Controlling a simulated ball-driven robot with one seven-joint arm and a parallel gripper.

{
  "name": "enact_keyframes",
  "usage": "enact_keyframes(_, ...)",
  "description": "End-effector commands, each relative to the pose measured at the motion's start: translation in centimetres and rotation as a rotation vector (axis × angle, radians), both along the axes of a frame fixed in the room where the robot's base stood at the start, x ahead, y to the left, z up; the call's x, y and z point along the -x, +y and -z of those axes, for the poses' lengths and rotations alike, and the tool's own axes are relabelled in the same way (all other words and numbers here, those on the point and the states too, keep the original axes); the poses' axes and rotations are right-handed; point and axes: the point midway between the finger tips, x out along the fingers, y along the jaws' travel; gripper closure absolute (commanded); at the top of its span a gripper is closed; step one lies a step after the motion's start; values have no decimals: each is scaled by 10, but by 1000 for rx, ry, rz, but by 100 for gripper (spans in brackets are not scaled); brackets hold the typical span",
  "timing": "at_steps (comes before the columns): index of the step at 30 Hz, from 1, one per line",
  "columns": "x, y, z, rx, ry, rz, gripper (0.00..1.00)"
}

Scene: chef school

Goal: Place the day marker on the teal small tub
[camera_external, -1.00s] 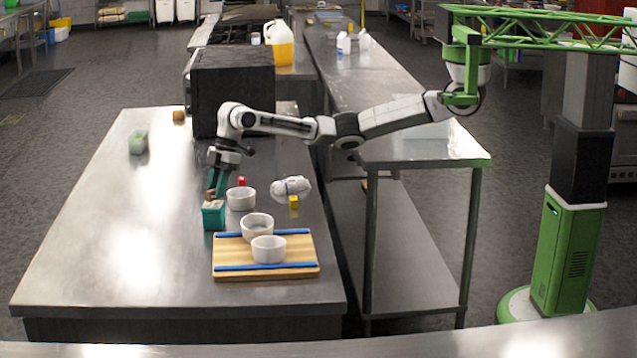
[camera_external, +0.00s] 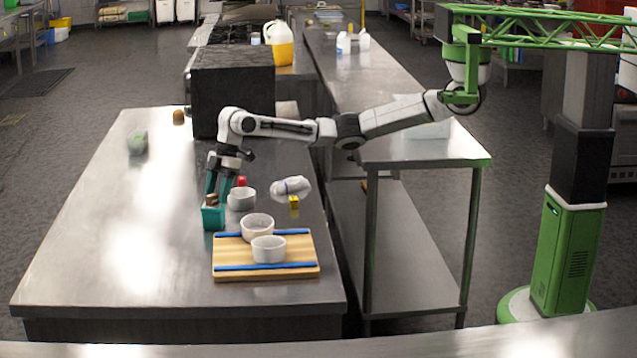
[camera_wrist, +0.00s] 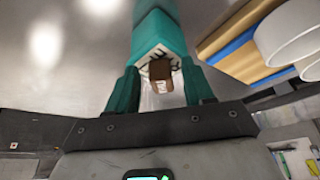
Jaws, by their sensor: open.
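The teal small tub (camera_external: 213,219) stands on the steel table left of the cutting board. A small brown block (camera_external: 211,200), which I take for the day marker, rests on top of the tub. In the wrist view the brown block (camera_wrist: 160,70) sits on the white, dark-marked top of the teal tub (camera_wrist: 156,32). My gripper (camera_external: 218,192) is open, just above the tub. In the wrist view its teal fingers (camera_wrist: 160,88) are apart on either side of the block, with gaps between.
Two white bowls (camera_external: 268,250) stand on a wooden board (camera_external: 230,257) with blue strips. Another white bowl (camera_external: 241,200), a red cube (camera_external: 241,181), a yellow cube (camera_external: 294,202) and a white wrapped bundle (camera_external: 291,187) lie nearby. The table's left side is mostly clear.

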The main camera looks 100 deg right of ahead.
Motion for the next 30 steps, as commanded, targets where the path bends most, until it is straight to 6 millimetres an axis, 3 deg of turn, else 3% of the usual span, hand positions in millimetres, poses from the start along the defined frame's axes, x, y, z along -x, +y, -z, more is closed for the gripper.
enact_keyframes(5, 2, -2, -11, -1, -2, 0, 48)
enact_keyframes(21, 28, -29, -101, -1, -3, 0, 48)
enact_keyframes(30, 32, -33, -114, -1, -1, 0, 48)
